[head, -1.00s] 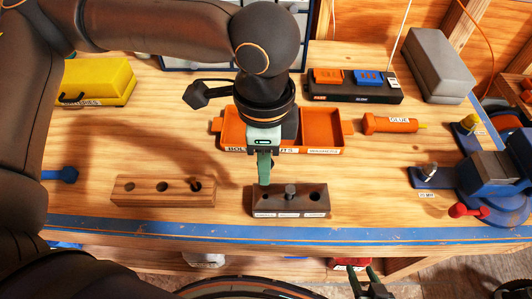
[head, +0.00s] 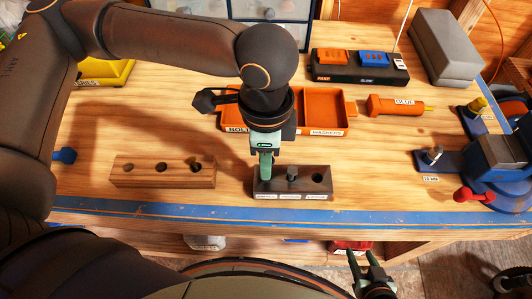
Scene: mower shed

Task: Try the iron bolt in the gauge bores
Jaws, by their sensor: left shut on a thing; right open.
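The dark gauge block (head: 310,193) sits near the bench's front edge, with labels along its front. A grey, headed bolt (head: 292,173) stands upright in its middle bore; the right bore is empty. My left gripper (head: 265,176) points down over the block's left end and is shut. What it holds, presumably the iron bolt, is hidden by the fingers, as is the left bore, so I cannot tell whether it is inserted. The wooden block (head: 140,178) to the left has two empty holes and a small dark thing in its right hole. My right gripper (head: 363,260) is open, below the bench edge.
An orange divided tray (head: 322,116) stands behind the gauge block. An orange glue tube (head: 395,107), a dark box with orange and blue parts (head: 358,68) and a blue vise (head: 490,165) are to the right. The bench front between block and vise is clear.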

